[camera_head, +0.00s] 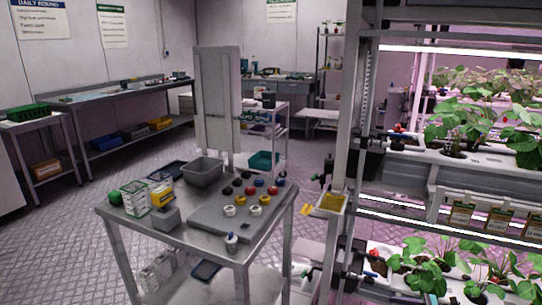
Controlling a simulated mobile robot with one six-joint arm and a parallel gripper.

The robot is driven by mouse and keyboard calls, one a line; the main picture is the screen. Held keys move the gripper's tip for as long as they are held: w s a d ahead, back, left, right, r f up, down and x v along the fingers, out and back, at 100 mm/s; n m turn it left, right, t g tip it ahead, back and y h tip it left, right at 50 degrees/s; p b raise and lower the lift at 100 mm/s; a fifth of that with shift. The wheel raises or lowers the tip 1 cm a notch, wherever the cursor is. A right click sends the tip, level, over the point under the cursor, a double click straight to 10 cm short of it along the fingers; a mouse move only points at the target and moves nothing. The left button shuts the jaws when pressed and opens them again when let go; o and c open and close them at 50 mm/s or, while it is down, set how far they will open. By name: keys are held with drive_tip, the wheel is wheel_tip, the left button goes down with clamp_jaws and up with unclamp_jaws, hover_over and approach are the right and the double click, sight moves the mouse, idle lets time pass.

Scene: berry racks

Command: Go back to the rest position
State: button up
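My gripper and arm do not show in the camera view, so I cannot see whether the gripper is open or holds anything. The berry rack (345,140) stands on the right with two lit levels. Green berry plants (465,118) grow in a white trough on the upper level. More plants (425,275) grow on the lower level, with a few small red spots among the leaves.
A metal cart (190,232) stands in front of the rack, holding a grey bin (203,171), small boxes (161,194) and a grey tray (210,221) with several coloured caps. A long workbench (120,91) lines the left wall. Patterned floor (60,250) is clear at left.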

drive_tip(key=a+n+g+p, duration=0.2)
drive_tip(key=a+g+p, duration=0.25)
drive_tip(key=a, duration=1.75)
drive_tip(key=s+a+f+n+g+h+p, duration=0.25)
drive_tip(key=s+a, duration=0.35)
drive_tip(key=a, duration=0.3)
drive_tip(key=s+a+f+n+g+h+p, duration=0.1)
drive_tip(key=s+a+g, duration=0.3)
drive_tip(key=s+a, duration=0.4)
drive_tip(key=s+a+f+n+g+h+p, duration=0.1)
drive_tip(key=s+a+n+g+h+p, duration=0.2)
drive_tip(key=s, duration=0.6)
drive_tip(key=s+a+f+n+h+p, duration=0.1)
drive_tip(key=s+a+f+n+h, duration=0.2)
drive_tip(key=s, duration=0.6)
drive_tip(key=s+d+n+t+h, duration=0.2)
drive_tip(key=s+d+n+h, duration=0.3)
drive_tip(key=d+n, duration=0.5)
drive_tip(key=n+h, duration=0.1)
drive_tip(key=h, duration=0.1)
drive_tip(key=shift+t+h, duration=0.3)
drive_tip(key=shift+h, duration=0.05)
